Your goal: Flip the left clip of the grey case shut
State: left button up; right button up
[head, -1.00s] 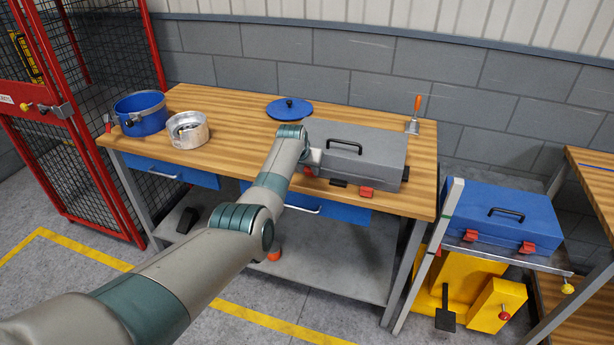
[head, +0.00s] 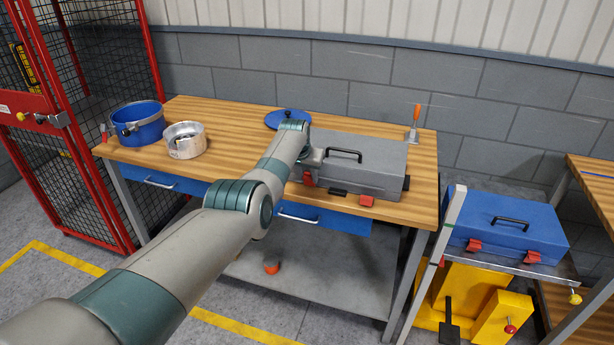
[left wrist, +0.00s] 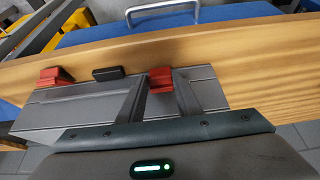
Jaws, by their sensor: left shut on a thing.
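The grey case (head: 378,160) lies closed on the wooden bench, with a black handle on its lid. Its left red clip (head: 308,180) is at the front left, beside my left gripper (head: 312,160). In the left wrist view that clip (left wrist: 160,78) shows between the tips of my left gripper (left wrist: 160,92), which is shut on it. Whether the clip is fully down cannot be told. The right red clip (head: 366,200) sits apart from the gripper, and a black block (left wrist: 108,74) lies between the clips. My right gripper is not in view.
On the bench (head: 240,150) are a blue pot (head: 138,128), a metal drum (head: 185,145), a blue lid (head: 280,119) and an orange-handled tool (head: 415,118). A blue case (head: 510,225) stands on a stand at right. Bench space left of the grey case is clear.

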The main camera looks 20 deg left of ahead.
pick_arm(q)
jog(key=o, duration=1)
jog(key=shift+o, duration=0.2)
jog(key=shift+r, duration=0.15)
jog(key=shift+p+v, duration=1)
jog(key=shift+v, duration=0.3)
jog(key=b+v, duration=0.2)
jog(key=v, duration=1.2)
jog(key=shift+s+r+b, duration=0.2)
jog(key=shift+b, duration=0.1)
